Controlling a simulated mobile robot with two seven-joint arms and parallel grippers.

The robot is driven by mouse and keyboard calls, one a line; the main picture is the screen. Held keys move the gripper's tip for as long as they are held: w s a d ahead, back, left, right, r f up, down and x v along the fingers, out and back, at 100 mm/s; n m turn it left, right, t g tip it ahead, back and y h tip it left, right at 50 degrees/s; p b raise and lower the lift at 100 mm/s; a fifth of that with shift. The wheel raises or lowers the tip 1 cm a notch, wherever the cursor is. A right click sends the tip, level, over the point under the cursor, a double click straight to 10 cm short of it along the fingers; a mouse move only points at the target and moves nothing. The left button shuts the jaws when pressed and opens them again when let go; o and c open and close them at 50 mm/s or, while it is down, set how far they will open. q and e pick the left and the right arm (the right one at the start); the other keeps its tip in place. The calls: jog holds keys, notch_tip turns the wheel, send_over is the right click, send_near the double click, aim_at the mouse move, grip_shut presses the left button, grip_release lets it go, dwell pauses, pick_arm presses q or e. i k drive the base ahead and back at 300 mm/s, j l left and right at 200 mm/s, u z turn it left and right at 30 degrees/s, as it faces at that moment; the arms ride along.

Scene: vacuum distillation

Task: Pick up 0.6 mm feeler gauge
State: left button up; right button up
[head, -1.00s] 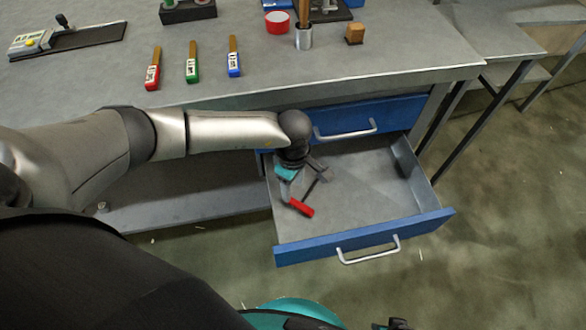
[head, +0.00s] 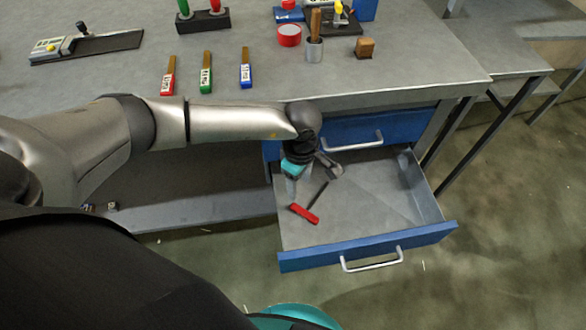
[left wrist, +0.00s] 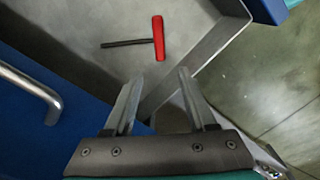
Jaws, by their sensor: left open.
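Three thin gauges with brown upper parts lie apart on the bench: red (head: 168,77), green (head: 206,74) and blue (head: 245,70). Their labels are too small to read, so I cannot tell which is 0.6 mm. A T-shaped tool with a red handle (head: 304,213) and a dark rod lies in the open drawer. It also shows in the left wrist view (left wrist: 158,38). My left gripper (head: 315,188) is over the drawer, open and empty; in the left wrist view its fingertips (left wrist: 160,78) point toward the red handle, apart from it. My right gripper is not in view.
The open blue-fronted drawer (head: 370,247) is mostly empty, with raised walls around it. A closed drawer (head: 345,131) sits above it. On the bench are a red round container (head: 289,35), a metal cup (head: 314,50) and a wooden block (head: 365,48).

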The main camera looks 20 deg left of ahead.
aim_at(206, 73)
jog(key=u, duration=1.4)
